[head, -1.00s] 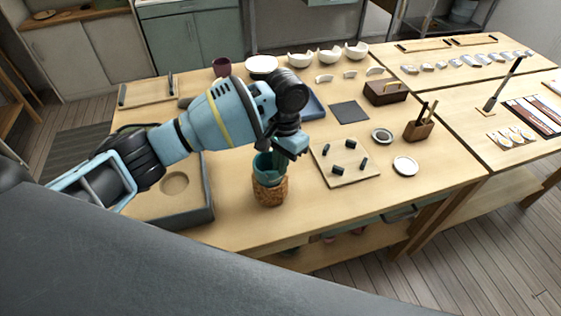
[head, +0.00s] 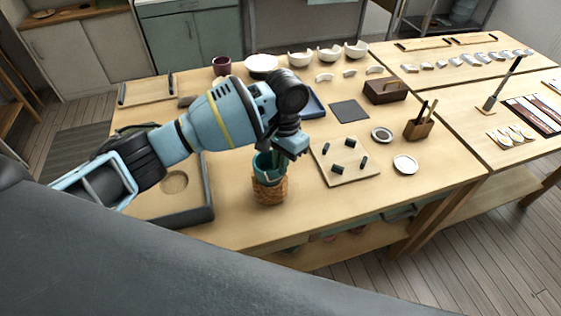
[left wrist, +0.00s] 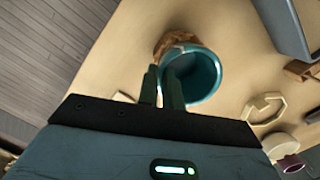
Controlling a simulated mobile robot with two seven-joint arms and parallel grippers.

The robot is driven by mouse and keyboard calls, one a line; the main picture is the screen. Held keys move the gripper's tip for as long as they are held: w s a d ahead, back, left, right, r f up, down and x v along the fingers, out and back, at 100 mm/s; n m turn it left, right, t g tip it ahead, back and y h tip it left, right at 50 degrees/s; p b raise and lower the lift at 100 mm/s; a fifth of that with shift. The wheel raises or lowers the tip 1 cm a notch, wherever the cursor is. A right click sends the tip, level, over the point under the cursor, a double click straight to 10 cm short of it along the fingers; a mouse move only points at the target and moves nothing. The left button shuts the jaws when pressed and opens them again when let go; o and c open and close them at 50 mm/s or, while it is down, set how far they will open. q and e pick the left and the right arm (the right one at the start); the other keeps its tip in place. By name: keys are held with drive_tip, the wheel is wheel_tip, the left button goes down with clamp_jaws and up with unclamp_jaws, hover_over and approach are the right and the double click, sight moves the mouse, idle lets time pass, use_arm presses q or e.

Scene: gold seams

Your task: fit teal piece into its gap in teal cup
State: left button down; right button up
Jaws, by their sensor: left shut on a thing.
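The teal cup (head: 262,163) stands upright in a brown woven holder (head: 270,190) near the front edge of the table. In the left wrist view the cup (left wrist: 208,72) shows its open mouth and teal rim, with the holder (left wrist: 172,42) beside it. My left gripper (head: 281,165) points down at the cup's right side in the head view. In the left wrist view its two narrow fingers (left wrist: 162,86) reach the near rim of the cup. It is shut on the teal piece, which is mostly hidden by the fingers. I cannot tell whether the piece touches the cup. My right gripper is not in view.
A board with several dark pegs (head: 347,174) lies right of the cup. A grey-edged tray (head: 210,195) is to the left under my arm. White bowls (head: 330,54) stand at the back. Two small dishes (head: 404,164) and a wooden tool holder (head: 418,130) are further right.

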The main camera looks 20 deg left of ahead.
use_arm(q)
drive_tip(key=shift+f, duration=0.15)
idle(0.5)
drive_tip(key=c, duration=1)
unclamp_jaws()
drive_tip(key=shift+r, duration=3.05)
